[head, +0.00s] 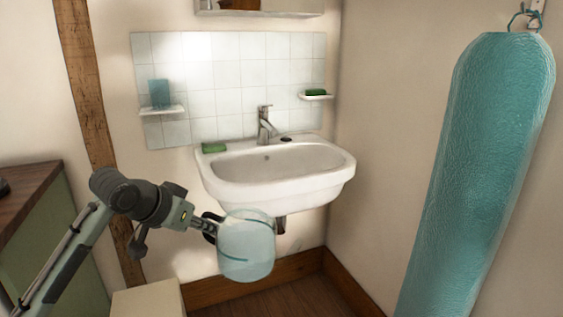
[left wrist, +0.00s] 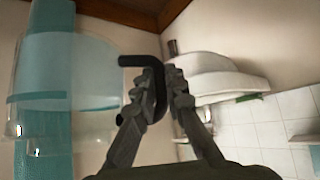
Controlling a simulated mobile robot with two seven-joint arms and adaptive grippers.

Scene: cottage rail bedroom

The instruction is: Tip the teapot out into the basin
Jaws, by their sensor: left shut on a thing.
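The teapot (head: 247,250) is a clear, pale blue glass vessel with a dark handle. It looks roughly upright, and a darker blue line crosses it low down. My left gripper (head: 207,226) is shut on its handle; the left wrist view shows the fingers (left wrist: 160,88) around the dark handle (left wrist: 143,62) and the glass body of the teapot (left wrist: 85,75) to the left. The white basin (head: 300,187) is on the tiled wall, behind and above the teapot in the head view. The teapot appears in front of the basin, not over it. I see no spout clearly.
A tap (head: 265,125) and a green soap bar (head: 214,148) sit on the basin's back rim. Small shelves (head: 162,111) are on the tiles. A teal ironing board (head: 480,170) hangs at right. A green cabinet (head: 45,225) stands at left, with a pale box (head: 148,300) below.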

